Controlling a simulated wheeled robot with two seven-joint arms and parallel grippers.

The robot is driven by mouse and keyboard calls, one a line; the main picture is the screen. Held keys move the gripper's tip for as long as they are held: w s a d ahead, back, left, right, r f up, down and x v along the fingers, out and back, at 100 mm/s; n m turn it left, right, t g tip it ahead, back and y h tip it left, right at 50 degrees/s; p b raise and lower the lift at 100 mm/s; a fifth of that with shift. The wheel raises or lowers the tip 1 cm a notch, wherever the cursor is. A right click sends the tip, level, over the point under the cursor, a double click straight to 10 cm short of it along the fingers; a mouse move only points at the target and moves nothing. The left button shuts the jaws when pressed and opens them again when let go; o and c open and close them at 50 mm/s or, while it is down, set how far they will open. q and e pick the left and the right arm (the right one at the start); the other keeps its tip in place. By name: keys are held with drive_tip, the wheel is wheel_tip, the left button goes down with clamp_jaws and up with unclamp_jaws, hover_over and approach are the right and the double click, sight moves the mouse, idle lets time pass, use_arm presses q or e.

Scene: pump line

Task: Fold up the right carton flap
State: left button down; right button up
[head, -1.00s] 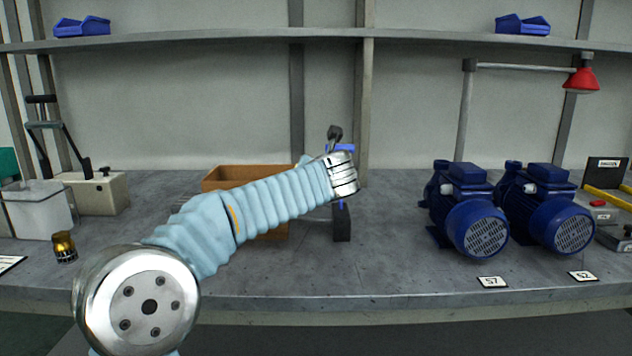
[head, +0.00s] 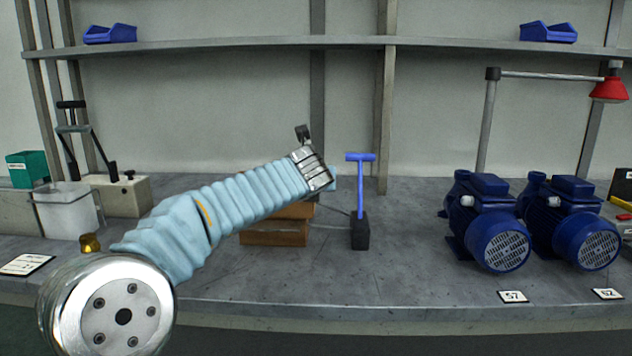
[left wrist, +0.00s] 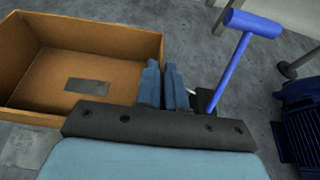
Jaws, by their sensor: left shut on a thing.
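The open brown carton (left wrist: 88,38) stands at the left in the left wrist view. In the head view the carton (head: 272,238) is partly hidden behind my left arm. My left gripper (left wrist: 162,66) is at the carton's right side, its two blue fingers close together beside the right wall. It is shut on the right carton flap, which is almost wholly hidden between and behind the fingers. In the head view the left gripper (head: 332,176) is mostly hidden by my wrist. My right gripper is not in view.
A blue T-handle tool (head: 360,185) stands upright in a black block (head: 360,232) close to the right of the gripper. Two blue pumps (head: 490,225) stand farther right. The bench between T-handle and pumps is clear.

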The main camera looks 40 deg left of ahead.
use_arm(q)
drive_tip(key=shift+f, duration=0.1)
drive_tip(key=c, duration=1.6)
unclamp_jaws()
drive_tip(key=shift+s, duration=0.15)
drive_tip(key=v, duration=1.3)
drive_tip(key=shift+s+r+b, duration=0.25)
drive_tip(key=shift+b, duration=0.15)
drive_tip(key=shift+d, duration=0.15)
